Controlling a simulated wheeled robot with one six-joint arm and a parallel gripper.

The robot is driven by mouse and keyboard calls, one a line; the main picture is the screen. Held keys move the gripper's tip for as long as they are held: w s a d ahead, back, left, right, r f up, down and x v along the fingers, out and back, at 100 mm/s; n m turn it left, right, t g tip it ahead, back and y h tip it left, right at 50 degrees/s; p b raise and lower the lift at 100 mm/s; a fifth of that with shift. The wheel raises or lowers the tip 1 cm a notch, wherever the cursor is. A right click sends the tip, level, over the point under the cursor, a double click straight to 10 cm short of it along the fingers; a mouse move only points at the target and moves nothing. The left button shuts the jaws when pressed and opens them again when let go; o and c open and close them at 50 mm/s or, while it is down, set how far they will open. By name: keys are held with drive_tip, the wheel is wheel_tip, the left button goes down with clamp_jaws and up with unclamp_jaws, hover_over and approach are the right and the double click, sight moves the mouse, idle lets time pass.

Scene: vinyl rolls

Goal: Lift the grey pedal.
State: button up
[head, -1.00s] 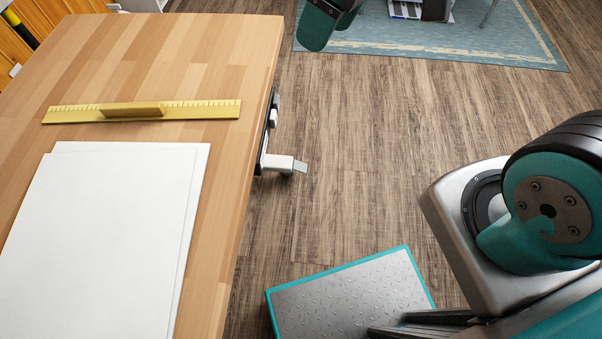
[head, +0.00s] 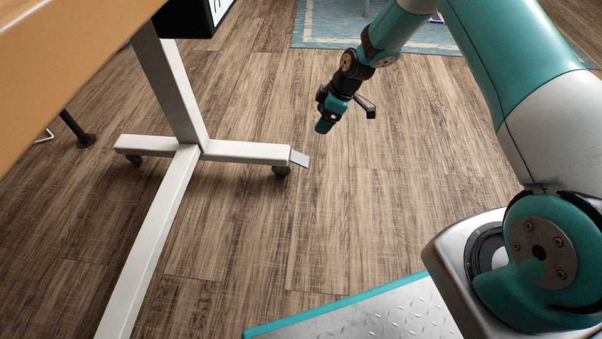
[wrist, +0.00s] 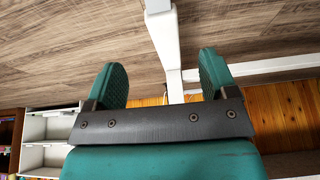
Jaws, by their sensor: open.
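The grey pedal (head: 299,159) is a small flat plate at the right end of the table's white foot bar, low over the floor by a caster. It tilts down outward. In the wrist view a grey piece that looks like the pedal (wrist: 158,5) shows at the top edge, partly cut off. My gripper (head: 322,122) hangs above the floor, beyond and a little right of the pedal in the head view, apart from it. In the wrist view its two teal fingers (wrist: 162,78) are wide apart with nothing held between them.
The white table frame (head: 165,226) stands at the left, with its foot bar (head: 245,151) and a caster (head: 281,170). The wooden tabletop (head: 60,55) overhangs at upper left. A blue rug (head: 330,32) lies behind. The floor right of the pedal is clear.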

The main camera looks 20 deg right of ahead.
sight(301, 158)
drive_tip(key=b+x, duration=0.3)
drive_tip(key=x, duration=0.3)
drive_tip(key=d+b+x, duration=0.1)
drive_tip(key=b+x, duration=0.3)
drive_tip(key=x, duration=0.3)
drive_tip(key=b+x, duration=0.3)
drive_tip(key=x, duration=0.4)
drive_tip(key=shift+s+d+f+b, duration=0.15)
drive_tip(key=shift+d+f+b, duration=0.1)
drive_tip(key=shift+f+b, duration=0.05)
